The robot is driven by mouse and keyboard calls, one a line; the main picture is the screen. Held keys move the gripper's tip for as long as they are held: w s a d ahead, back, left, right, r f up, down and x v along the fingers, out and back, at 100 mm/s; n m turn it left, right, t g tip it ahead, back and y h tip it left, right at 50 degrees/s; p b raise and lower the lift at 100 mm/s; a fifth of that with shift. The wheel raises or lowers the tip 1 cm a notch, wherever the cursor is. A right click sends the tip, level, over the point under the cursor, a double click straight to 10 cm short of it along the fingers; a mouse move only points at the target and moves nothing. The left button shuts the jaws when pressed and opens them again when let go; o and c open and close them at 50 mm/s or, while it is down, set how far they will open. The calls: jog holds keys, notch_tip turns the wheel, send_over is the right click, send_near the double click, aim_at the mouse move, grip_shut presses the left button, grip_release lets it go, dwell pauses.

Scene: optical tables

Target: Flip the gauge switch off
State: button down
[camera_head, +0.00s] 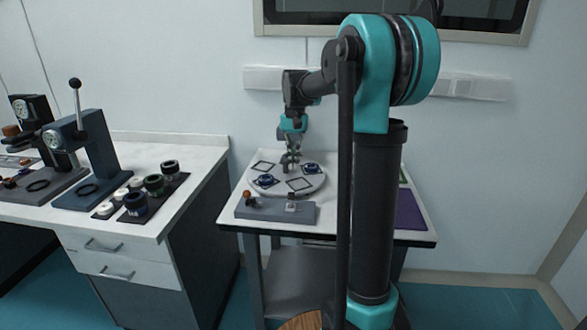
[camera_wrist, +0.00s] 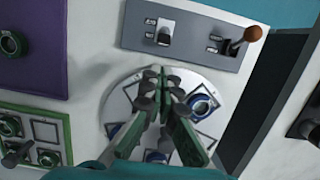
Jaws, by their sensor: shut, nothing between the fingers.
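A grey control panel (camera_head: 262,211) lies at the front of the small table; it also shows along the top of the wrist view (camera_wrist: 190,58). It carries a pale switch (camera_wrist: 164,35) and a lever with an orange-brown ball knob (camera_wrist: 253,33). In the head view they are the switch (camera_head: 291,203) and the knob (camera_head: 247,194). The small labels are too blurred to read, so I cannot tell which is the gauge switch. My gripper (camera_head: 289,165) is shut and empty above the round plate, behind the panel and apart from both controls. Its fingers (camera_wrist: 160,78) meet in the wrist view.
The round plate (camera_head: 285,192) holds blue-ringed parts (camera_head: 311,168) and dark square outlines. A purple mat (camera_head: 410,210) and a green-edged tray (camera_wrist: 66,130) lie on the same table. A bench (camera_head: 190,150) with presses (camera_head: 85,160) and jars stands left, across a gap.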

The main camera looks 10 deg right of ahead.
aim_at(292, 193)
jog(key=f, duration=0.2)
jog(key=s+f, duration=0.1)
jog(key=f, duration=0.5)
jog(key=shift+s+a+f, duration=0.1)
jog(key=shift+s+a, duration=0.15)
jog(key=shift+s+a+r+t, duration=0.1)
jog(key=shift+s+r+t, duration=0.25)
jog(key=shift+t, duration=0.35)
jog(key=shift+s+a+r+t+h, duration=0.15)
jog(key=shift+s+t+h, duration=0.2)
jog(key=shift+t, duration=0.3)
jog(key=shift+s+a+r+t+h, duration=0.15)
jog(key=shift+s+t+h, duration=0.2)
jog(key=shift+t, duration=0.3)
jog(key=s+t, duration=0.1)
jog(key=t, duration=0.1)
jog(key=s+t+h, duration=0.1)
jog(key=t, duration=0.1)
jog(key=shift+s+a+r, duration=0.15)
jog(key=shift+s+a, duration=0.1)
jog(key=shift+a, duration=0.1)
jog(key=shift+w, duration=0.15)
jog(key=shift+r, duration=0.1)
jog(key=shift+r, duration=0.75)
